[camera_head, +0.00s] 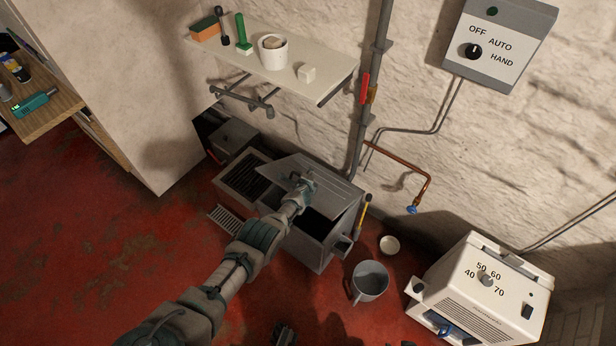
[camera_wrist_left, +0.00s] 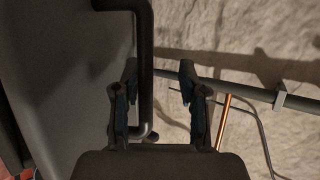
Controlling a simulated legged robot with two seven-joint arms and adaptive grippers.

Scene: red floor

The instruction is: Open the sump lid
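The grey sump box (camera_head: 303,243) stands on the floor against the wall. Its flat grey lid (camera_head: 333,183) is tilted up off the box, and a dark opening shows below it. My left gripper (camera_head: 301,180) is at the lid. In the left wrist view the lid (camera_wrist_left: 60,80) fills the left side, and its dark bar handle (camera_wrist_left: 146,60) passes between the fingers, close to the left one. The left gripper (camera_wrist_left: 158,100) is open, with a gap to the right finger. A dark part at the bottom edge of the head view may be my right gripper (camera_head: 284,335); its fingers are unclear.
A slatted grey unit (camera_head: 243,180) adjoins the box on the left. A grey bucket (camera_head: 370,282), a small white cup (camera_head: 390,245) and a white heater box (camera_head: 480,290) stand to the right. A shelf (camera_head: 310,85) and pipes are above. Red floor is clear at left.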

